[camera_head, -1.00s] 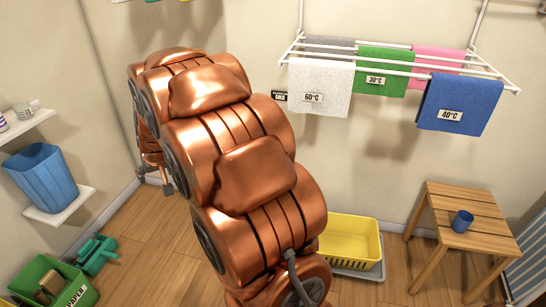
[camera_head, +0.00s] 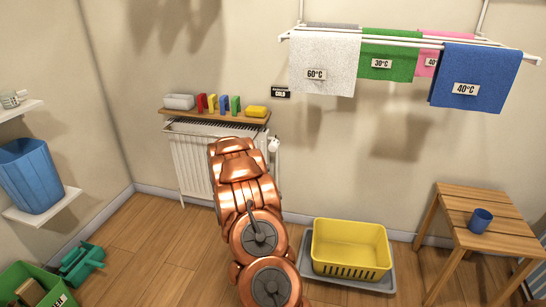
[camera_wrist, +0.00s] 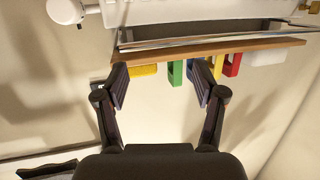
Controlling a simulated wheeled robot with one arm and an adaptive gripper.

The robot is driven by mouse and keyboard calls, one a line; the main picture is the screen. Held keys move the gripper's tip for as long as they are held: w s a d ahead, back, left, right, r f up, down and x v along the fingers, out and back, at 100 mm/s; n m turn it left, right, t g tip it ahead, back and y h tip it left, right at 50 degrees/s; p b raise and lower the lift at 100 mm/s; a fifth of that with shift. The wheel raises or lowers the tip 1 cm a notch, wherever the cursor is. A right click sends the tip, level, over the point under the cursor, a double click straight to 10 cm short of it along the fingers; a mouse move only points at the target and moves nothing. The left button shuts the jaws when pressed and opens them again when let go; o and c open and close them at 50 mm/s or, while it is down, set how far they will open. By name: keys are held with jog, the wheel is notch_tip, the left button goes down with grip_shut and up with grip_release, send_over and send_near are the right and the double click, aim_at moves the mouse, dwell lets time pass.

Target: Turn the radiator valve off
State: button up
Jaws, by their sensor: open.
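The white radiator (camera_head: 190,165) stands against the back wall. Its white round valve knob (camera_head: 273,145) sits at the radiator's upper right end, just right of my arm. In the wrist view, which is upside down, the valve knob (camera_wrist: 65,11) is at the top left on a white pipe. My gripper (camera_wrist: 160,82) is open and empty, its fingers apart below the shelf edge in that picture. It is not touching the knob, which lies up and left of the left finger. In the head view my arm hides the gripper and part of the radiator.
A wooden shelf (camera_head: 190,115) above the radiator holds a white tub (camera_head: 179,101), several coloured blocks and a yellow sponge (camera_head: 256,111). A drying rack with towels hangs at upper right. A yellow basket (camera_head: 350,245) and a wooden stool (camera_head: 485,205) stand at right.

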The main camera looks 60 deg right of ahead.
aim_at(272, 149)
jog(key=s+d+f+m+g+h+b, duration=0.1)
jog(key=s+d+f, duration=0.1)
jog(key=d, duration=0.1)
jog(key=s+d+f+m+g+h+b, duration=0.1)
jog(key=s+d+f, duration=0.2)
jog(key=d, duration=0.1)
jog(key=s+d+f+h+b, duration=0.1)
jog(key=s+d+f+h, duration=0.1)
jog(key=s+d, duration=0.1)
jog(key=shift+d+f+m+g, duration=0.35)
jog(key=shift+d+m+g, duration=0.05)
jog(key=shift+d, duration=0.05)
jog(key=shift+b+x, duration=0.4)
jog(key=shift+x, duration=1.15)
jog(key=shift+w+d, duration=0.2)
jog(key=shift+d, duration=0.05)
jog(key=shift+x, duration=1.7)
jog(key=shift+c, duration=0.2)
